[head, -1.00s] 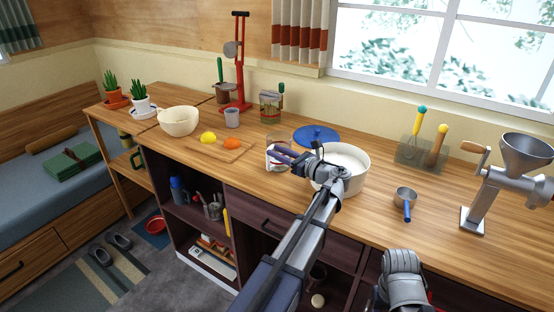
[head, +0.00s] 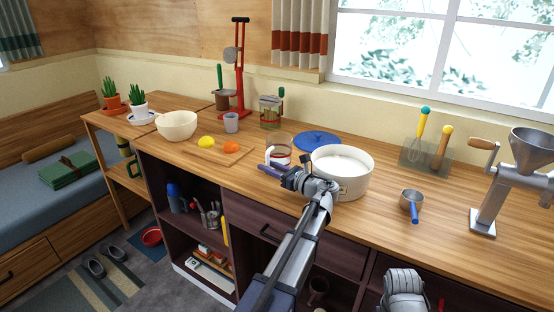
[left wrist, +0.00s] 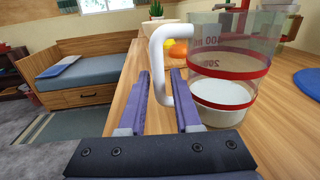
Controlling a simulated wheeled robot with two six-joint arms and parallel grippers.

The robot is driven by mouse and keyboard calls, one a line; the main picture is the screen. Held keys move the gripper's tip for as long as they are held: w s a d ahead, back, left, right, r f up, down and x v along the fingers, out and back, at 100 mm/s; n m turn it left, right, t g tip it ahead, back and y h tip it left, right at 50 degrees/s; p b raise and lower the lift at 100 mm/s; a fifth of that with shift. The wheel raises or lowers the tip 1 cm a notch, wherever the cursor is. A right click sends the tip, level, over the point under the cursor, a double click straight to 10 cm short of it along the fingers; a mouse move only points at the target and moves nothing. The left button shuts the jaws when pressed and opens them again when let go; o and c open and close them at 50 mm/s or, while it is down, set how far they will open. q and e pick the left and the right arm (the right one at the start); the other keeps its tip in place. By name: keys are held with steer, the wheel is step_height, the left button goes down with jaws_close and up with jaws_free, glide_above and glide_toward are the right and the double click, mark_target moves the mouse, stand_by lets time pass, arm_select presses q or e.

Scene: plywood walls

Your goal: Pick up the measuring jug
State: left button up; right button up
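The measuring jug (head: 282,142) stands upright on the wooden counter, left of the white pot. It is clear with red bands, a white handle and white contents low inside. In the left wrist view the jug (left wrist: 226,92) fills the right side, its handle (left wrist: 162,62) toward the fingers. My left gripper (head: 270,170) is at the jug's near side in the head view and hides its lower part. In the left wrist view its purple fingers (left wrist: 160,76) are apart, with the handle at the gap between them. My right gripper (head: 404,292) is at the bottom edge; its fingers cannot be made out.
The white pot (head: 352,184) stands close to my left gripper's right side. A blue lid (head: 317,139) lies behind the jug. A board (head: 208,154) with yellow and orange fruit is to the left. A small saucepan (head: 411,198) and a grinder (head: 496,188) are to the right.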

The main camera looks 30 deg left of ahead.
arm_select(q)
steer(key=x, duration=0.3)
steer(key=shift+w+a, duration=0.1)
steer(key=shift+a, duration=0.25)
steer(key=shift+c, duration=0.3)
jaws_close()
stand_by(0.7)
